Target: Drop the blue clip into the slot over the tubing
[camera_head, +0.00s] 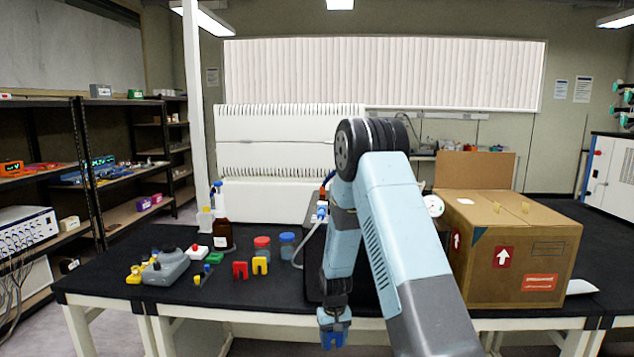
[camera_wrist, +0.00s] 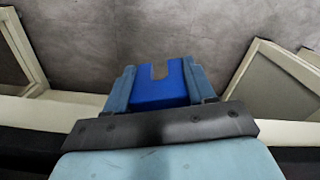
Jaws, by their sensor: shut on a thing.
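My gripper (camera_head: 333,318) is shut on the blue clip (camera_wrist: 159,87). The clip sits between the two fingers, with its open notch facing away from the palm in the wrist view. In the head view the clip (camera_head: 333,340) hangs below the fingers, at the front edge of the table. White tubing (camera_head: 304,245) curves at the left side of a dark machine (camera_head: 314,262), which my arm largely hides. The slot cannot be made out in either view.
A red clip (camera_head: 240,270) and a yellow clip (camera_head: 260,265) stand on the black table (camera_head: 215,290). Jars with red (camera_head: 262,247) and blue lids (camera_head: 287,244) and a brown bottle (camera_head: 222,234) are behind them. A cardboard box (camera_head: 510,250) fills the right side.

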